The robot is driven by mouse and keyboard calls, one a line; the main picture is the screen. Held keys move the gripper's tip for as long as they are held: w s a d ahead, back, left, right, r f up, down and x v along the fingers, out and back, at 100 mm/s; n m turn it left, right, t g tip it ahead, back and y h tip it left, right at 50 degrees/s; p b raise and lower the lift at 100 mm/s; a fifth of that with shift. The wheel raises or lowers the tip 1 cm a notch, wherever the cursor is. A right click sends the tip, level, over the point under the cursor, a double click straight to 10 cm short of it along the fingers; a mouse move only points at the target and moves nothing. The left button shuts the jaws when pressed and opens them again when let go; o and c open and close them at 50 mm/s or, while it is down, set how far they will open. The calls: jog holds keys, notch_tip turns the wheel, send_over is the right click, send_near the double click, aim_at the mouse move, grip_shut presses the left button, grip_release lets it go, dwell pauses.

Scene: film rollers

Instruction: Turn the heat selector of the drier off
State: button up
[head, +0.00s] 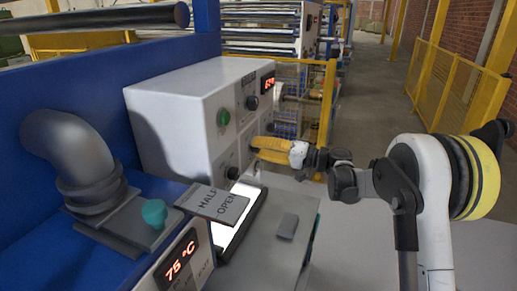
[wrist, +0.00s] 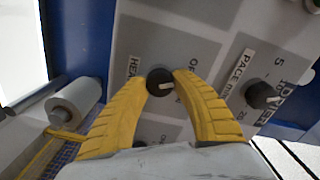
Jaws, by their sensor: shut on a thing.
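The heat selector is a round black knob (wrist: 158,80) on the grey panel in the wrist view. A label starting "HEA" is left of it, and part of an "OF…" label shows at its right. A pale pointer mark on the knob lies roughly crosswise, its end towards the right. My gripper (wrist: 160,78) has its two yellow fingers shut on the knob from both sides. In the head view my gripper (head: 252,145) reaches the front of the white drier control box (head: 180,115); the gripped knob is hidden there.
A second black knob labelled "PACE" (wrist: 259,95) sits right of my fingers in the wrist view. The head view shows a green button (head: 223,117), a red display (head: 268,81), a "HALF OPEN" plate (head: 215,204) and a grey bent pipe (head: 70,150). Open floor lies at the right.

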jog(key=shift+n, duration=0.5)
jog(key=o, duration=1.2)
jog(key=v, duration=1.2)
jog(key=shift+r, duration=0.1)
